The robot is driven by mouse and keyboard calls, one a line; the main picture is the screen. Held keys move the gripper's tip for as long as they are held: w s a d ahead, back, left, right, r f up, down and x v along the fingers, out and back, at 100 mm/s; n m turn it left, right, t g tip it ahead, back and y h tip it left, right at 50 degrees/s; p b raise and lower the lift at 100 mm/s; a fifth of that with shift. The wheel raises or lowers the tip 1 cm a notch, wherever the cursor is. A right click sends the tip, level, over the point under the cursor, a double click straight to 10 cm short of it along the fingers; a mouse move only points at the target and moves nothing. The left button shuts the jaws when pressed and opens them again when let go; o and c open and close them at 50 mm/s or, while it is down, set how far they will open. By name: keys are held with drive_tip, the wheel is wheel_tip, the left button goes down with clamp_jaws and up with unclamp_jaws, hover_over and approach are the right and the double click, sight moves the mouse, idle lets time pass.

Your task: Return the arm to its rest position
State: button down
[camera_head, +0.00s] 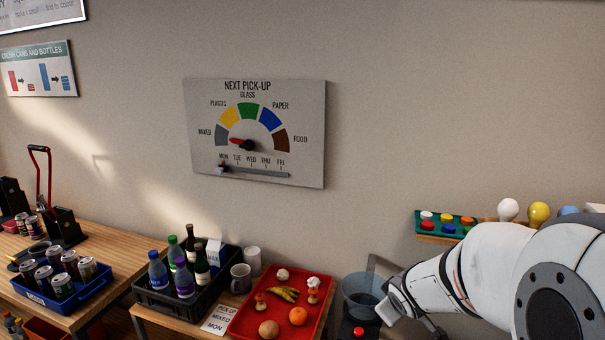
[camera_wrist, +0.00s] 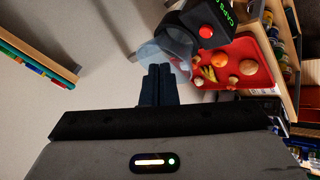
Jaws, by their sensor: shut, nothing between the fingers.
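My arm (camera_head: 480,270) reaches in from the right side of the head view, bent low in front of the wall. Its far end is beside a clear bowl-like hopper (camera_head: 360,287); I cannot tell whether they touch. In the wrist view my gripper (camera_wrist: 159,70) has its two dark fingers together with nothing between them. The clear hopper (camera_wrist: 165,48) shows just beyond the fingertips there.
A black box (camera_wrist: 195,18) with a red button and green lettering adjoins the hopper. A red tray (camera_head: 250,318) of food, a black crate (camera_head: 165,298) of bottles and a blue tray (camera_head: 75,298) of cans stand left. A shelf (camera_head: 430,238) with coloured caps and bulbs is behind my arm.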

drive_tip(key=s+a+r+m+g+b, duration=0.1)
drive_tip(key=s+a+m+g, duration=0.1)
drive_tip(key=s, duration=0.8)
drive_tip(key=s+a+r+m+g+y+b, duration=0.1)
drive_tip(key=s+m, duration=0.4)
drive_tip(key=s, duration=0.5)
drive_tip(key=a+r+g, duration=0.1)
drive_tip(key=a, duration=0.1)
drive_tip(key=shift+s+a+y, duration=0.3)
drive_tip(key=shift+s+a, duration=0.05)
drive_tip(key=shift+a, duration=0.05)
